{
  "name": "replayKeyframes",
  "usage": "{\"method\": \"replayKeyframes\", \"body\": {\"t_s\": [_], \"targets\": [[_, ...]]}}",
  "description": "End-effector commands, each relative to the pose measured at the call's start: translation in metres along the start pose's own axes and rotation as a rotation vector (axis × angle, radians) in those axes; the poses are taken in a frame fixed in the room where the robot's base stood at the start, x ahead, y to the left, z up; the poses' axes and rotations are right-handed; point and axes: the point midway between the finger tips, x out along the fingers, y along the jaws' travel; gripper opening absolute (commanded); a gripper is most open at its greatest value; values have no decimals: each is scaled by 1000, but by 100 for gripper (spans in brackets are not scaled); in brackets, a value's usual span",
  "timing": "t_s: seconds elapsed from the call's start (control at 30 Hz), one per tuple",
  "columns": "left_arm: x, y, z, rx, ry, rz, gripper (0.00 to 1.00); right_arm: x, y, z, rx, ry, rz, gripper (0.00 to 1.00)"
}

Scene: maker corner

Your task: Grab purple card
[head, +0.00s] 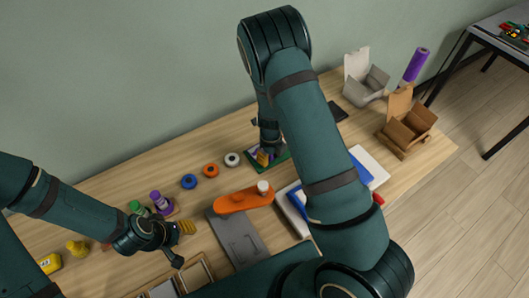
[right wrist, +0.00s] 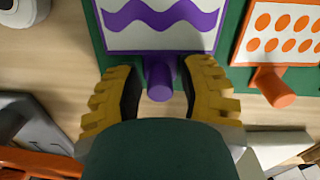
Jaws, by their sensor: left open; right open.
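The purple card (right wrist: 160,22) is a white panel with a purple border, a purple wavy line and a round purple peg (right wrist: 160,80) at its near edge. It lies on a green board (right wrist: 232,45), which also shows in the head view (head: 281,160). My right gripper (right wrist: 160,85) is open, with one yellow-padded finger on each side of the peg; I cannot tell whether they touch it. In the head view my right gripper (head: 265,156) hides most of the card. My left gripper (head: 183,243) is open and empty over the table's left part.
An orange-dotted card (right wrist: 285,30) with an orange peg lies right of the purple one. Blue (head: 189,181), orange (head: 211,170) and white (head: 232,159) rolls stand left of the board. An orange tool (head: 240,200) and a grey plate (head: 236,240) lie nearer. Open boxes (head: 407,128) stand at right.

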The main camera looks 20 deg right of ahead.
Motion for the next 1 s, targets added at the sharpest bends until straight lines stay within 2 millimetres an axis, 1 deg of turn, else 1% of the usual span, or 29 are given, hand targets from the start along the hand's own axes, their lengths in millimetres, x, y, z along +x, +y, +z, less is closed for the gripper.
{"method": "replayKeyframes", "body": {"t_s": [0.13, 0.17, 0.2, 0.27, 0.3, 0.6, 0.7, 0.77, 0.87, 1.0], "targets": [[0, 0, 0, 0, 0, 0, 47, -1, 0, 0, 0, -1, 0, 39], [0, 0, 0, 0, 0, 0, 47, -1, 0, 0, 0, -1, 0, 42], [0, 0, 0, 0, 0, 0, 47, -1, 0, 0, 0, -1, 0, 28], [0, 0, 0, 0, 0, 0, 47, -1, 0, 0, 0, -1, 0, 7], [0, 0, 0, 0, 0, 0, 47, -1, 0, 0, 0, -1, 0, 0], [0, 0, 0, 0, 1, 0, 47, -1, 0, 0, 0, 0, 0, 0], [-1, 0, 0, 0, 1, 0, 47, -4, 0, 0, -1, -1, -1, 0], [-3, 1, -1, -1, 2, 0, 47, -10, 0, 1, -1, -2, -1, 0], [-6, 2, -3, -2, 5, -1, 47, -26, 0, 1, -2, -3, -1, 0], [-13, 5, -6, -3, 12, -1, 47, -55, 1, 1, -2, -3, -1, 0]]}}
